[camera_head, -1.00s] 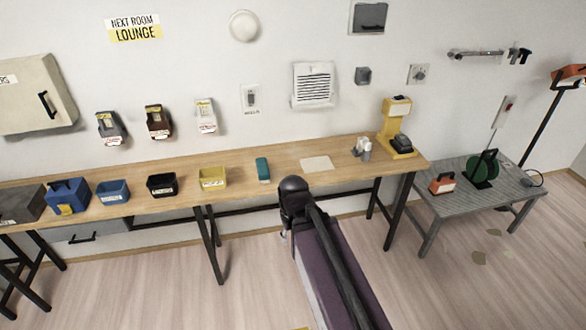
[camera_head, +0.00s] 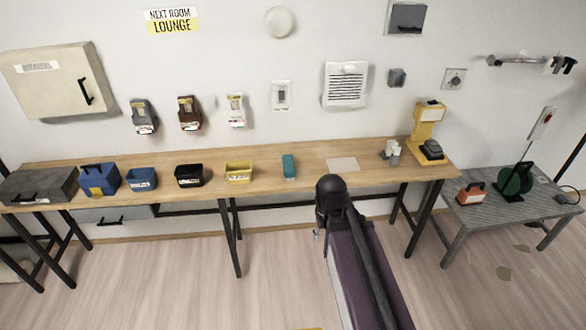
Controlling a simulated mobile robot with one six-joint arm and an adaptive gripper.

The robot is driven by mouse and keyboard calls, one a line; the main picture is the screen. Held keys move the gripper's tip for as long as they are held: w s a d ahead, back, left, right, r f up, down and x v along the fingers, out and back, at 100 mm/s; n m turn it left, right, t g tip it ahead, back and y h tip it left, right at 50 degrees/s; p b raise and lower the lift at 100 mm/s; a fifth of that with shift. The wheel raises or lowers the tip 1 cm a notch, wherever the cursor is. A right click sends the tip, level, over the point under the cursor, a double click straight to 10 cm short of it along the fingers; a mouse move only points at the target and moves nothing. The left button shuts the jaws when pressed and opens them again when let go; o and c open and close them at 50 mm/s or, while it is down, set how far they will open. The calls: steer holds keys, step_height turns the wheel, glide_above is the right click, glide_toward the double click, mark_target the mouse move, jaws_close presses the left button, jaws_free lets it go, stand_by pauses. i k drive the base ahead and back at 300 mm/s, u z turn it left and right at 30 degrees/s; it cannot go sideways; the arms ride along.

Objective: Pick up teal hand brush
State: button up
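A small teal block-shaped thing (camera_head: 289,167), which looks like the teal hand brush, lies on the long wooden workbench (camera_head: 313,158), between the yellow bin and a pale sheet. My arm reaches up from the bottom of the view and ends at a dark rounded joint in front of the bench edge, right of and nearer than the teal brush. Only a small bit of my gripper (camera_head: 317,234) shows below that joint, apart from the brush. Its fingers are too small and hidden to tell whether they are open or shut.
Left of the brush stand yellow (camera_head: 238,179), black (camera_head: 189,182) and blue (camera_head: 142,185) bins. A pale sheet (camera_head: 343,164), a small grey item (camera_head: 391,152) and a yellow machine (camera_head: 428,125) are to the right. A grey side table (camera_head: 480,217) stands at far right. Bench top around the brush is clear.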

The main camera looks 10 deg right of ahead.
mark_target(288, 167)
steer(key=u, duration=0.3)
steer(key=i, duration=1)
steer(key=z, duration=0.3)
